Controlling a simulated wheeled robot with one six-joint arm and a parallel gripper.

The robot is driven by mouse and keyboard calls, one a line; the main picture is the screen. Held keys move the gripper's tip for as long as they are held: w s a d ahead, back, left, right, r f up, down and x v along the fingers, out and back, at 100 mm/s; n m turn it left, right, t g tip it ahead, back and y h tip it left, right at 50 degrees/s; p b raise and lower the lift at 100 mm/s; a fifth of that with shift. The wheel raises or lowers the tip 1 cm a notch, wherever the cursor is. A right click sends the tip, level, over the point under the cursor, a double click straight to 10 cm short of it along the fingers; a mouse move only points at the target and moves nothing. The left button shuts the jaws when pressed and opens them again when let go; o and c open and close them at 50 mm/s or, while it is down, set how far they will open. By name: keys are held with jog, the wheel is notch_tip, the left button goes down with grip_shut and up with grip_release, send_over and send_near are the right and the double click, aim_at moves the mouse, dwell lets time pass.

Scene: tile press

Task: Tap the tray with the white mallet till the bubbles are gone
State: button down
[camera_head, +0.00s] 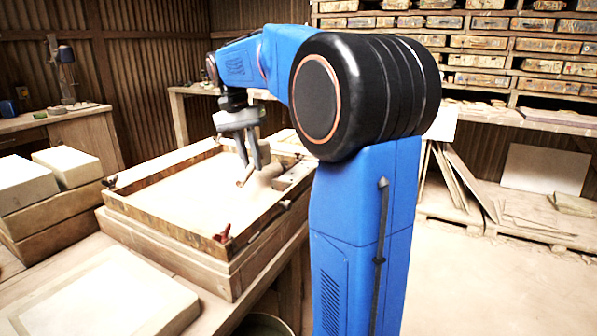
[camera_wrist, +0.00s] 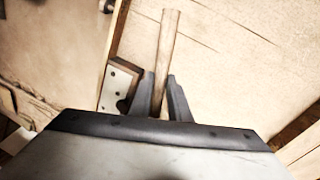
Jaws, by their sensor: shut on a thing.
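The tray (camera_head: 165,230) is a wooden frame on the bench, filled with a smooth pale material; I cannot make out bubbles at this size. My gripper (camera_head: 252,163) points down over the tray's back right part. It is shut on the mallet, whose wooden handle (camera_wrist: 168,45) runs up from between the fingers (camera_wrist: 161,80) in the wrist view. In the head view the short handle (camera_head: 245,176) shows below the fingers. The mallet's head is not clear; a pale shape beside the fingers may be it. I cannot tell whether the mallet touches the tray.
A red clamp-like piece (camera_head: 225,233) is on the tray's front corner. A metal plate (camera_wrist: 118,85) lies left of the fingers in the wrist view. A pale slab (camera_head: 105,295) lies in front, and stacked pale blocks (camera_head: 68,165) stand left. Shelves of tiles fill the back right.

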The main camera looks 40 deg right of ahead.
jog(key=shift+r, duration=0.35)
jog(key=shift+f, duration=0.1)
dwell(1.0)
notch_tip(320, 180, down, 5)
jog(key=shift+f, duration=0.15)
jog(key=shift+r, duration=2.45)
jog(key=shift+r, duration=2.5)
